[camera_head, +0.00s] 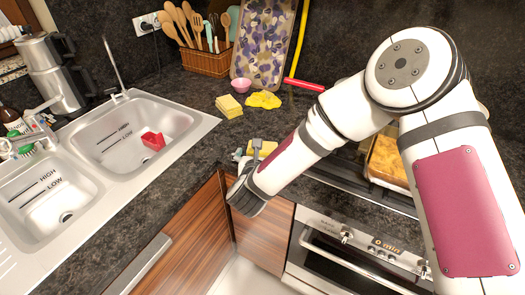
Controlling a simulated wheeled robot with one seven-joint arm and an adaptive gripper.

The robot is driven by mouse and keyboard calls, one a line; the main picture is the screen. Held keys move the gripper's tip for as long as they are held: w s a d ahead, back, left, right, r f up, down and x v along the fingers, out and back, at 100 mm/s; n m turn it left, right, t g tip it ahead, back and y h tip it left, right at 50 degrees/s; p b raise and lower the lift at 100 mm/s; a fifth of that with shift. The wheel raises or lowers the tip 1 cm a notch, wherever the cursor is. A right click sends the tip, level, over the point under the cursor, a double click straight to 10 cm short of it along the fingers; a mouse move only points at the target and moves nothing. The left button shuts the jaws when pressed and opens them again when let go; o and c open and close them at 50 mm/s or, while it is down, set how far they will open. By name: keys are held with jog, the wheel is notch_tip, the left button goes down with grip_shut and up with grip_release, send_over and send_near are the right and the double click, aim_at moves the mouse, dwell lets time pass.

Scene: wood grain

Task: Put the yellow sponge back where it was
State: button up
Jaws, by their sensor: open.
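A yellow block that looks like a sponge (267,148) lies on the dark counter near its front edge, partly hidden by my gripper and arm. My gripper (247,154) is open, with its grey fingers just left of and in front of this block. I cannot tell whether they touch it. A small stack of pale yellow sponges or cloths (229,106) sits further back on the counter, right of the sink. A crumpled bright yellow cloth (264,99) lies to the right of the stack.
The double sink (190,127) is on the left, with a red object (153,140) in it. A pink bowl (241,85), a utensil basket (206,62) and a patterned tray (263,45) stand at the back. The oven (350,255) and a baking dish (388,163) are right. Counter between sink and stack is clear.

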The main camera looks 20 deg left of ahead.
aim_at(268, 148)
jog(key=x, duration=0.5)
jog(key=shift+w+a+f, duration=0.2)
jog(key=shift+a, duration=0.1)
jog(key=c, duration=1.1)
